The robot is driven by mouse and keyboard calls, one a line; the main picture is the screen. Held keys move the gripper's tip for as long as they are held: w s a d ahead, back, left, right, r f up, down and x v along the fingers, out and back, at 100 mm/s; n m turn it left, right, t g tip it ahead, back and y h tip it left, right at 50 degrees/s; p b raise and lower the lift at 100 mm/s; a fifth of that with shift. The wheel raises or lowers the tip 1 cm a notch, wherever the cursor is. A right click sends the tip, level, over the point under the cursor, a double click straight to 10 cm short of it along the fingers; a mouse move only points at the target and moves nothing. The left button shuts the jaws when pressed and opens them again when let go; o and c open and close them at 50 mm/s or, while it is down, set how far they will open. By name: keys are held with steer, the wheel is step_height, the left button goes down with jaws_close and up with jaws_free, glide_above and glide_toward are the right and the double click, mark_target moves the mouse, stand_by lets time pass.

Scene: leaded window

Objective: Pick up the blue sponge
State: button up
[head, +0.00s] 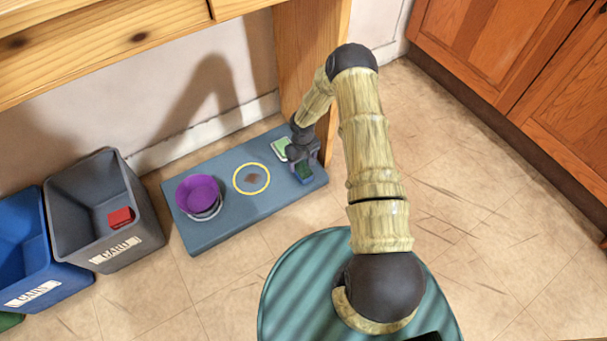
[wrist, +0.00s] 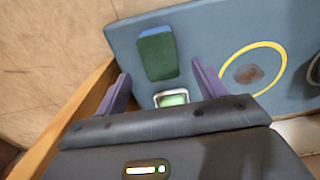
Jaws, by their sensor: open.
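The blue sponge (head: 304,173) lies near the right end of a blue-grey platform (head: 215,232). In the wrist view the sponge (wrist: 157,56) shows a dark green top face and a blue edge at its far end. My gripper (head: 303,161) is over that end of the platform in the head view, partly hiding the sponge. In the wrist view its two purple fingers (wrist: 161,70) are apart, one to each side of the sponge's near end. Nothing is held. I cannot tell how far above the sponge the fingertips are.
A pale-rimmed green item (wrist: 172,99) lies close by the sponge. A yellow ring around a brown stain (head: 252,178) and a purple bowl (head: 198,192) are further left. A wooden post (head: 308,60) stands behind. A grey bin (head: 85,205) holds a red block (head: 121,218).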

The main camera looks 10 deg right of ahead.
mark_target(303, 170)
steer(key=shift+a, duration=0.1)
steer(key=f+b, duration=0.4)
steer(key=f, duration=0.1)
steer(key=shift+s+f+b, duration=0.15)
steer(key=shift+s+b, duration=0.05)
steer(key=shift+b, duration=0.1)
steer(key=shift+c, duration=0.2)
steer(key=c, duration=1)
